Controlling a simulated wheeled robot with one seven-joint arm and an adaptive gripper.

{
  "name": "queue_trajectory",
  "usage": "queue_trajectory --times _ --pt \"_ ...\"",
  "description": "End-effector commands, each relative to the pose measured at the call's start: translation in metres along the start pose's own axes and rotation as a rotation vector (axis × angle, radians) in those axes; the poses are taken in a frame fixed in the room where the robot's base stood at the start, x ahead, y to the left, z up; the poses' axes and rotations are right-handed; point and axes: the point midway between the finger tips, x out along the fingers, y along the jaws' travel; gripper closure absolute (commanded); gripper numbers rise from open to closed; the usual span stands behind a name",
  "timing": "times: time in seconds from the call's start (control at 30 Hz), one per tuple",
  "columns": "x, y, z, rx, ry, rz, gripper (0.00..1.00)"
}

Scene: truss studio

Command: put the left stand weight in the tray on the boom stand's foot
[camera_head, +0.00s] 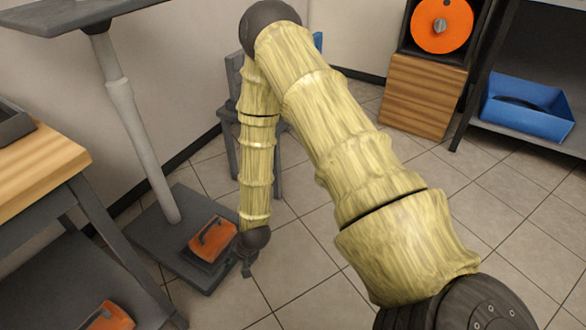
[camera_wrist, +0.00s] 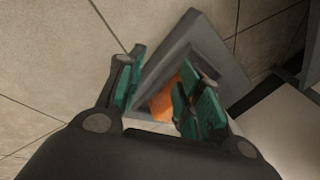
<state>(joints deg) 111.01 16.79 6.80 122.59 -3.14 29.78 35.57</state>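An orange stand weight (camera_head: 208,242) with a dark handle sits on the boom stand's flat dark foot (camera_head: 165,240), right of the pole. My gripper (camera_head: 247,270) hangs just right of this weight, near the foot's right edge. In the wrist view my gripper (camera_wrist: 162,88) has its teal-padded fingers apart. Part of the orange weight (camera_wrist: 166,104) shows beyond and between them, on the grey foot (camera_wrist: 222,62). The right finger hides part of the weight. I see no contact. A second orange weight (camera_head: 112,316) shows at the lower left, cut by the frame.
A wood-topped table (camera_head: 40,165) stands at left with part of a dark tray (camera_head: 12,122) on it. A grey chair (camera_head: 283,150) is behind my arm. A blue bin (camera_head: 525,108) sits on a right-hand shelf. Tiled floor (camera_head: 300,255) right of the foot is clear.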

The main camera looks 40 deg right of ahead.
Motion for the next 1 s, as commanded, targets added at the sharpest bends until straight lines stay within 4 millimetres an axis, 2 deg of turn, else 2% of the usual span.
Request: queue_trajectory --times 0.03,0.1,0.2,0.3,0.4,0.57,1.0 --pt "-0.001 0.031 0.033 -0.097 -0.032 0.053 0.64" --pt "-0.008 0.069 0.071 -0.239 -0.072 0.112 0.64" --pt "-0.024 0.120 0.116 -0.432 -0.134 0.186 0.64" --pt "-0.043 0.160 0.148 -0.591 -0.192 0.241 0.64" --pt "-0.059 0.187 0.169 -0.703 -0.236 0.274 0.64" --pt "-0.071 0.204 0.180 -0.782 -0.267 0.295 0.64" --pt "-0.072 0.205 0.180 -0.786 -0.268 0.295 0.64"
